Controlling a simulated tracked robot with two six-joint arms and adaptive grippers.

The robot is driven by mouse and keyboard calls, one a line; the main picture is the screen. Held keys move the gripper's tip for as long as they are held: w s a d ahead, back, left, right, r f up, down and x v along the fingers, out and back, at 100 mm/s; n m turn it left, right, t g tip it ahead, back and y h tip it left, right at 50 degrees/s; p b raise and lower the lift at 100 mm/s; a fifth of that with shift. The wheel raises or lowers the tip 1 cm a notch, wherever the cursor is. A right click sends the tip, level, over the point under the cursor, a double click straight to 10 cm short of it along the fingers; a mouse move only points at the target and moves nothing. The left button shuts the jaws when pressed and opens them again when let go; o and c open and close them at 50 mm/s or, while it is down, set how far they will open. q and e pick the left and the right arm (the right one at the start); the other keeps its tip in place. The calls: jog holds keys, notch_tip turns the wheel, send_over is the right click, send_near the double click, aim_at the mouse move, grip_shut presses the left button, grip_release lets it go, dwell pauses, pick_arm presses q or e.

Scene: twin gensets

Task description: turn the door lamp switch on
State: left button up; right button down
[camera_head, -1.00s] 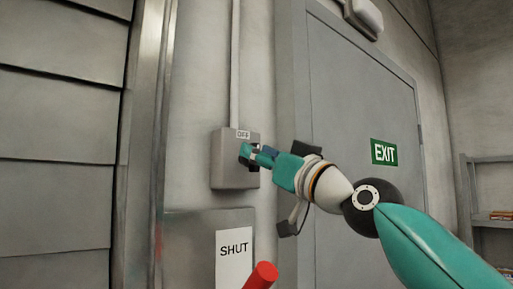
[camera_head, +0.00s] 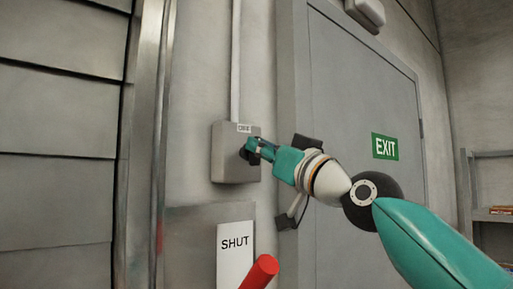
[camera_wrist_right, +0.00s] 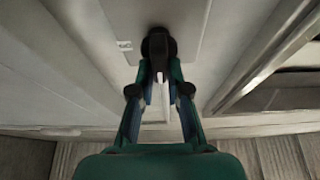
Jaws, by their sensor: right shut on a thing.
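The door lamp switch is a grey wall box (camera_head: 228,160) with a small label (camera_head: 244,128) at its top, and a conduit runs up from it. The label is too small to read surely now. My right gripper (camera_head: 252,148) is at the front of the box. In the right wrist view, the gripper (camera_wrist_right: 160,80) is shut on the dark switch knob (camera_wrist_right: 158,44), and its fingers hide part of it. The box face (camera_wrist_right: 190,22) shows behind the knob. My left gripper is not in view.
A grey door (camera_head: 350,120) with a green EXIT sign (camera_head: 384,147) is right of the switch. Below the switch are a panel with a SHUT label (camera_head: 235,258) and a red handle (camera_head: 262,270). A shelf (camera_head: 490,215) stands at far right.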

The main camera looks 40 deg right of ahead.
jog(key=shift+m, duration=0.5)
jog(key=m+g+h, duration=0.1)
jog(key=m+h, duration=0.1)
jog(key=m, duration=0.5)
jog(key=m+g+h+p, duration=0.1)
jog(key=m+g+h, duration=0.1)
jog(key=m, duration=0.5)
jog(key=f+m+g+h, duration=0.1)
jog(key=m+g+h, duration=0.1)
jog(key=m, duration=0.4)
jog(key=shift+w+d+m+h+p, duration=0.1)
jog(key=shift+d+m+h+p, duration=0.1)
jog(key=shift+m+h+p, duration=0.2)
jog(key=shift+g, duration=0.3)
jog(key=c, duration=1.1)
grip_release()
jog(key=shift+c, duration=0.2)
